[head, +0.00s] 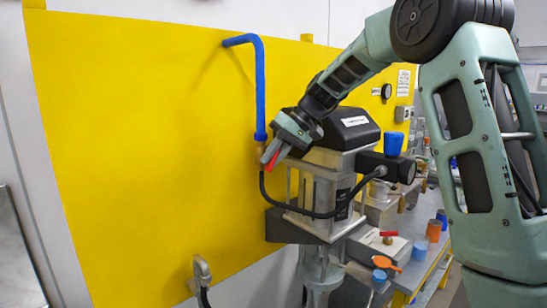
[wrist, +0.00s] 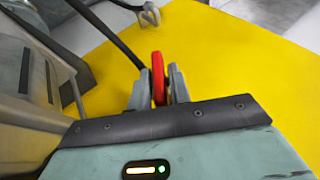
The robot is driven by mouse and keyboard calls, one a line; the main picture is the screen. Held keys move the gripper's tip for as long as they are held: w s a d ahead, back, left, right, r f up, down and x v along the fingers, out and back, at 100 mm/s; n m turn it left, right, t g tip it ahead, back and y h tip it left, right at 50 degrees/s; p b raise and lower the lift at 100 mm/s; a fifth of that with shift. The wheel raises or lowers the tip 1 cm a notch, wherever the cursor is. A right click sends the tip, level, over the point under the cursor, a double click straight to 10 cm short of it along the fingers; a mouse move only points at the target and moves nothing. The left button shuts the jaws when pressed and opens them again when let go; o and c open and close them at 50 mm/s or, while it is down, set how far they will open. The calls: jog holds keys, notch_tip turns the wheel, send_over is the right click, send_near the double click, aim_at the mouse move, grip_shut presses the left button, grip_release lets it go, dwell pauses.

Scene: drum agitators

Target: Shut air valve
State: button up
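The air valve's red handle (head: 272,160) is at the lower end of the blue air pipe (head: 260,90), by a brass fitting (head: 260,152), in front of the yellow wall panel. In the head view the handle slants and is partly covered by my gripper (head: 269,156). In the wrist view the red handle (wrist: 158,78) stands edge-on between the two grey fingers of my gripper (wrist: 160,75). The fingers lie close against both its sides, with no clear gap. The valve body is hidden in the wrist view.
The agitator motor with its black top (head: 352,128) stands just right of my gripper. A black hose (head: 300,212) loops below the valve to it. A grey hook-shaped fitting (head: 201,272) is low on the yellow panel (head: 140,150). A cluttered bench (head: 425,265) is at the right.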

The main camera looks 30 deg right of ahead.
jog(key=shift+o, duration=0.8)
jog(key=b+v, duration=0.2)
jog(key=v, duration=1.5)
jog(key=shift+s, duration=0.15)
jog(key=shift+d+r, duration=0.1)
